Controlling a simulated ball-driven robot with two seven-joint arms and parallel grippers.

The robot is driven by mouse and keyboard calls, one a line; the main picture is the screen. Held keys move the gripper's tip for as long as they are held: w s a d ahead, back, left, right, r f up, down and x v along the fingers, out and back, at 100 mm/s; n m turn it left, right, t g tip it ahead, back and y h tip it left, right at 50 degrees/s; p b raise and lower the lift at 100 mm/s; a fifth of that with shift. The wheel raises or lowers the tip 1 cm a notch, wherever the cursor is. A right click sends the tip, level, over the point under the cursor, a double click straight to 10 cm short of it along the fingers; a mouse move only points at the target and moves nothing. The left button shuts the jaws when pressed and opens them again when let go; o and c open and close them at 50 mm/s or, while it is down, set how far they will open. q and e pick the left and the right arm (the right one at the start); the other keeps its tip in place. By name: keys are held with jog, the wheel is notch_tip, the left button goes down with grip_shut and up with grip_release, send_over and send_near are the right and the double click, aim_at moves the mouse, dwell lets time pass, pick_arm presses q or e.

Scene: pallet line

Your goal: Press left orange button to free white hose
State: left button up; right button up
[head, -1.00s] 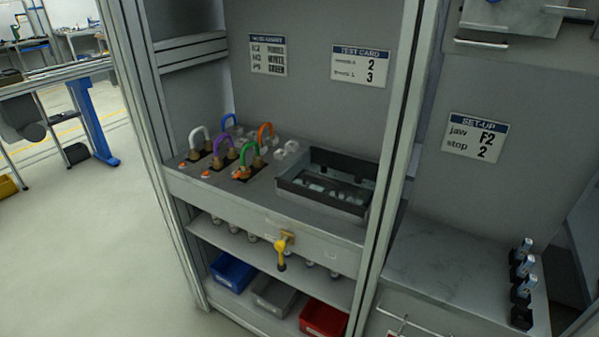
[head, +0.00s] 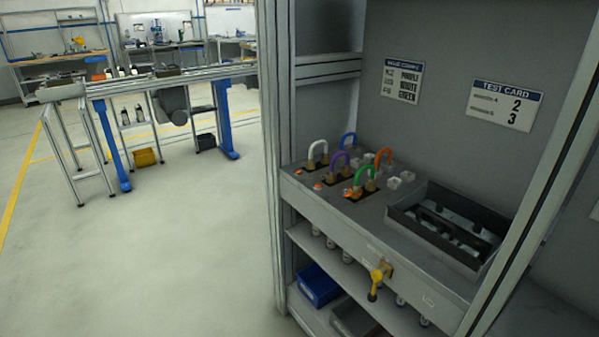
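The white hose (head: 318,150) is a small upright loop at the left end of a grey panel shelf (head: 345,220). Both of its ends appear seated in brass-coloured fittings. Small orange buttons sit on the panel's front part; the left one (head: 318,186) is just in front of the white hose, and another (head: 348,192) lies further right. Purple (head: 340,158), blue (head: 349,141), green (head: 365,174) and orange (head: 384,156) hose loops stand beside the white one. Neither of my grippers is in view.
A dark open tray (head: 448,228) sits on the panel's right part. A yellow valve handle (head: 376,280) sticks out in front. Aluminium posts (head: 272,150) frame the station. Open floor (head: 170,250) lies to the left; a conveyor (head: 160,82) stands beyond it.

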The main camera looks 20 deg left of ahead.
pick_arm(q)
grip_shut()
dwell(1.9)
